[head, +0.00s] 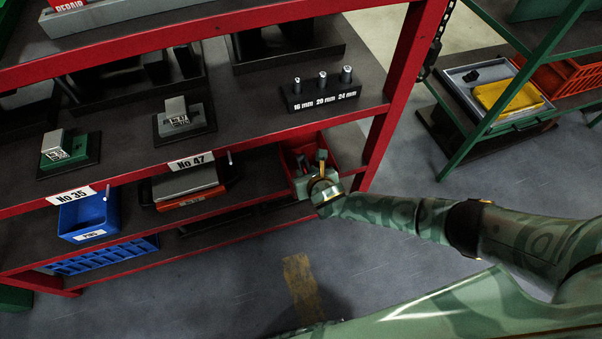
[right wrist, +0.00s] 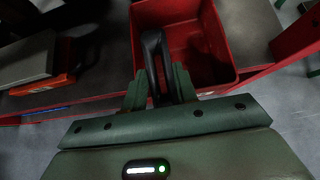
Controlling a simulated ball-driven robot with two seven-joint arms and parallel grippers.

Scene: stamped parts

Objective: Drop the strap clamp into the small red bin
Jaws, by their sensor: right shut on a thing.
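The small red bin (head: 290,168) stands on the red rack's lower shelf, at its right end in the head view. It is also large in the right wrist view (right wrist: 222,45), with its open top facing me. My right gripper (head: 321,168) is at the bin's front, partly covering it. In the right wrist view my right gripper (right wrist: 158,88) is shut on a dark, elongated part, the strap clamp (right wrist: 153,48). The clamp overlaps the bin's opening in that view, and the bin floor beyond looks empty where visible. My left gripper is not in view.
A blue bin (head: 88,216) and a grey block on an orange base (head: 187,183) sit left on the same shelf. The pin stand (head: 320,92) is on the shelf above. A red upright post (head: 400,85) stands just right of the bin. The floor in front is clear.

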